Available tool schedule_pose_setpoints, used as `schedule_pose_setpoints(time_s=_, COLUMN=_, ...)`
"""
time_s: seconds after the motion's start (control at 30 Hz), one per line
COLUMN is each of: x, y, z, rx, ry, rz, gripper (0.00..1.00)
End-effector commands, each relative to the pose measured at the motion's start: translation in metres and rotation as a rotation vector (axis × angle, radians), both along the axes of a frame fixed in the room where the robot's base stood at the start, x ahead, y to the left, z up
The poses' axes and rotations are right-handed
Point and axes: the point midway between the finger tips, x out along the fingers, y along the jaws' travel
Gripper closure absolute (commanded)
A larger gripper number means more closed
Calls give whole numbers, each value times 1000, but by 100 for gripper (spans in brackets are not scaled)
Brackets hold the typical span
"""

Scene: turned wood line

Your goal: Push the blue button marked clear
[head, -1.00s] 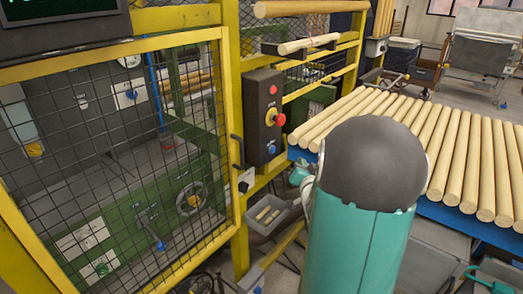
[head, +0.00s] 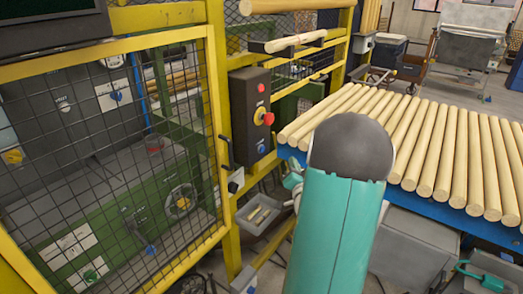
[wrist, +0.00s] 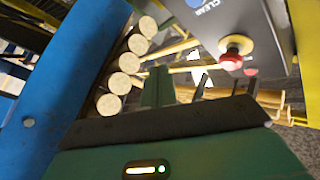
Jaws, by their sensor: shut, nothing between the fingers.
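The blue button (head: 261,149) is the lowest control on the dark control box (head: 246,112) fixed to the yellow post. In the wrist view the blue button (wrist: 195,2) is cut off by the top edge, beside the printed word CLEAR on the box face. My gripper (wrist: 158,82) shows in the wrist view as shut green fingers with nothing held. It is apart from the button, which lies up and to the right of it in that picture. In the head view my arm hides most of the gripper.
A red emergency knob (head: 267,118) on a yellow base sits above the blue button, with a small red button (head: 261,88) higher up. The yellow mesh gate (head: 120,150) stands left. Several turned rods (head: 450,150) lie on the blue-framed rack (head: 400,200) right. A grey bin (head: 262,215) is below.

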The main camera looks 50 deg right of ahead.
Motion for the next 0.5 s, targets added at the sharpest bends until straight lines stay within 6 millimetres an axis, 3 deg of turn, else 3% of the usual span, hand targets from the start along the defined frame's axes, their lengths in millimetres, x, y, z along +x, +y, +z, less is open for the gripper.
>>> schedule_pose_setpoints(time_s=0.5, x=63, y=8, z=0, rx=0, ry=-1, rz=8, gripper=100)
